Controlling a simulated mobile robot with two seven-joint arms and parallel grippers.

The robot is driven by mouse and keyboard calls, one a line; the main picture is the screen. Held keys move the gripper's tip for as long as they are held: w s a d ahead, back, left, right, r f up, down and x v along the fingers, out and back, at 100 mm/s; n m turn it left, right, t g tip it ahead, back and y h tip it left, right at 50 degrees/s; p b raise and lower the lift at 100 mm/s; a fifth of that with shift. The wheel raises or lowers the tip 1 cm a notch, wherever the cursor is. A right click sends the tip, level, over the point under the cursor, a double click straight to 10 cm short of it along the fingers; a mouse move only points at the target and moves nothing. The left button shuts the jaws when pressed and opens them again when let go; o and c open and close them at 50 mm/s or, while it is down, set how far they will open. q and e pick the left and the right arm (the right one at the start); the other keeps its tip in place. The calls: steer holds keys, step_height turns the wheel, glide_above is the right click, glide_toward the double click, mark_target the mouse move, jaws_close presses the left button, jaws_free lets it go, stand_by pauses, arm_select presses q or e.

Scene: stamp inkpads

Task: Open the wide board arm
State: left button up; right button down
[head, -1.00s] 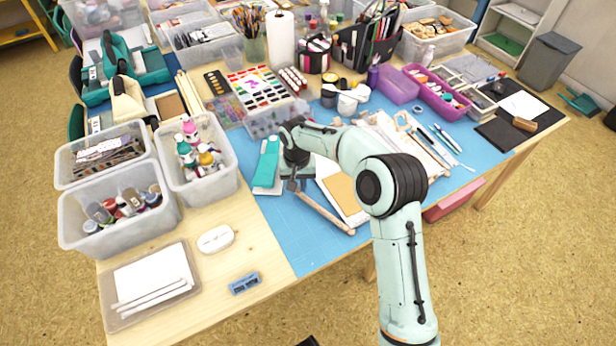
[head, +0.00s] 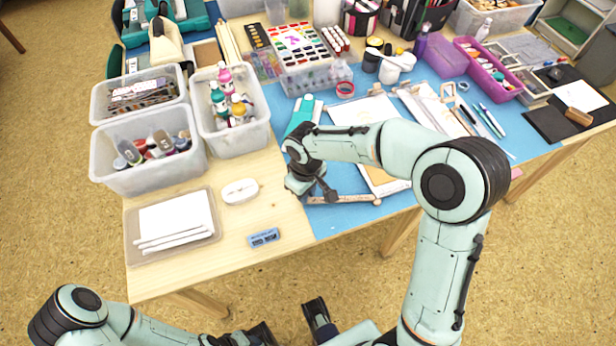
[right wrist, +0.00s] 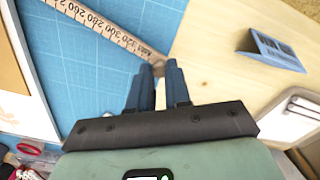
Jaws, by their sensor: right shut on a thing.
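The wide board arm (head: 345,199) is a pale wooden, ruler-like strip with printed numbers, seen in the right wrist view (right wrist: 105,28). It lies out from the board (head: 378,184) toward the left, over the front of the blue mat. My right gripper (head: 306,192) is above the arm's left end. In the right wrist view its two dark fingers (right wrist: 160,72) are shut at the arm's numbered end; the exact contact is partly hidden. My left gripper (head: 245,335) is low at the bottom edge, cut off, and its jaws are unclear.
A teal-and-white item (head: 303,113) lies behind my right gripper.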

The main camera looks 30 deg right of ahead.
steer(key=shift+s+a+n, duration=0.2)
steer(key=shift+s+n, duration=0.3)
steer(key=shift+s, duration=0.2)
steer(key=shift+s+a+n, duration=0.25)
steer(key=shift+s+n, duration=0.25)
steer(key=shift+s, duration=0.25)
steer(key=shift+s+a+n, duration=0.2)
steer(key=shift+s+n, duration=0.3)
steer(key=shift+s, duration=0.2)
steer(key=c, duration=1.1)
jaws_free()
step_height(320, 180, up, 14)
steer(key=shift+f+p, duration=0.25)
steer(key=shift+p, duration=0.75)
